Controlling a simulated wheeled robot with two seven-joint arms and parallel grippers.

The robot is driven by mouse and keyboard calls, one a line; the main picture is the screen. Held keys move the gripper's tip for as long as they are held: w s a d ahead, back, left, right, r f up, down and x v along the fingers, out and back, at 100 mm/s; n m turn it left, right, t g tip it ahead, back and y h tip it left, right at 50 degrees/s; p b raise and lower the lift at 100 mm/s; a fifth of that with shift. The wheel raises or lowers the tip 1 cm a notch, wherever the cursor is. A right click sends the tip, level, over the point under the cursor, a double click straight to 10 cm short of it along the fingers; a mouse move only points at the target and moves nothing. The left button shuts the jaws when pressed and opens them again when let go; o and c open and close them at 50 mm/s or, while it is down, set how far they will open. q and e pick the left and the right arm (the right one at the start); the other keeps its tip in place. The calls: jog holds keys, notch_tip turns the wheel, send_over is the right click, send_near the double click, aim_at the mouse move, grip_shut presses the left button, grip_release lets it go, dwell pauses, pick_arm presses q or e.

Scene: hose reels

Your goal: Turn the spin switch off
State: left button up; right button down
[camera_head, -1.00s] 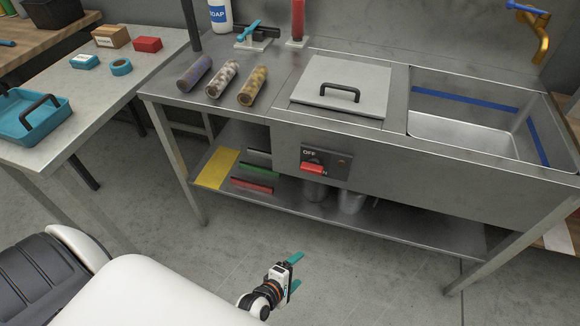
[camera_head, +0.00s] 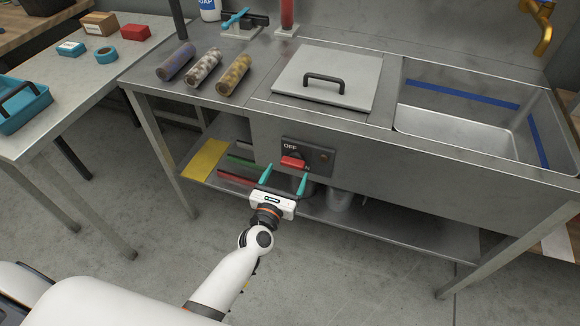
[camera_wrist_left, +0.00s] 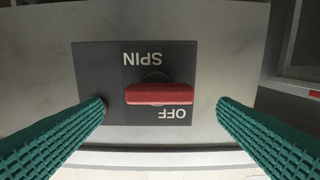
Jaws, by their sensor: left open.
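The spin switch is a dark panel with a red handle (camera_head: 293,162) on the front face of the steel sink bench. The word OFF (camera_head: 290,146) is above the handle; the lower word is partly covered. In the left wrist view the picture is upside down: the red handle (camera_wrist_left: 160,94) lies level between SPIN (camera_wrist_left: 149,59) and OFF (camera_wrist_left: 172,113). My left gripper (camera_head: 284,178) is open just in front of the panel, a little below the handle. Its teal fingers (camera_wrist_left: 160,107) are apart on either side of the handle, with no contact visible. My right gripper is out of view.
A small dim lamp (camera_head: 325,157) is beside the switch. Above is a steel worktop with a lidded cover (camera_head: 325,78), several patterned rolls (camera_head: 204,68) and a sink basin (camera_head: 455,125). A lower shelf (camera_head: 400,225) runs beneath. A side table (camera_head: 70,105) stands left.

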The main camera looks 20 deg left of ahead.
aim_at(291, 166)
pick_arm(q)
jog(key=shift+w+d, duration=0.1)
jog(key=shift+w, duration=1.85)
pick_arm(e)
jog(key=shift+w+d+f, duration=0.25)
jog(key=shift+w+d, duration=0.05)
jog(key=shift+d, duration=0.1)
pick_arm(q)
jog(key=c, duration=1)
